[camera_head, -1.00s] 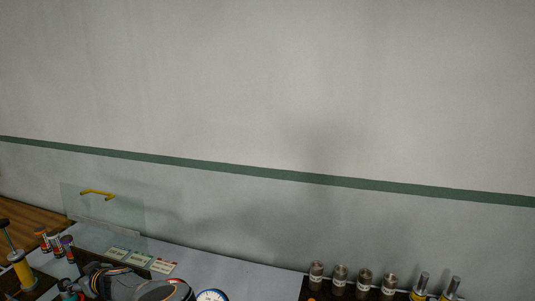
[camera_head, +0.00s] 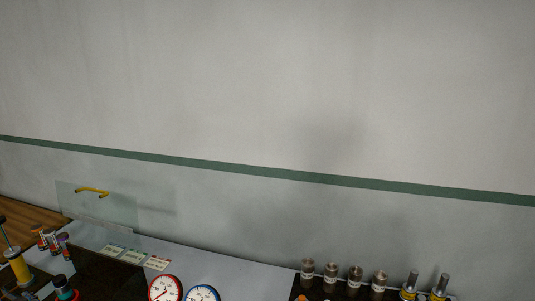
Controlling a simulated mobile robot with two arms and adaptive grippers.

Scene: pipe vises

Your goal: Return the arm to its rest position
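Neither of my grippers shows in the head view now, and no part of my arms is clearly in view. The work table (camera_head: 240,272) runs along the bottom edge of the picture, below a grey wall (camera_head: 270,80) with a green stripe. Whether my grippers hold anything is hidden from this view.
A clear panel with a yellow handle (camera_head: 92,192) stands at the left back. Two round gauges, one red-rimmed (camera_head: 165,289) and one blue-rimmed (camera_head: 203,294), show at the bottom. Several metal cylinders (camera_head: 331,272) and two yellow-based posts (camera_head: 411,285) stand at the right.

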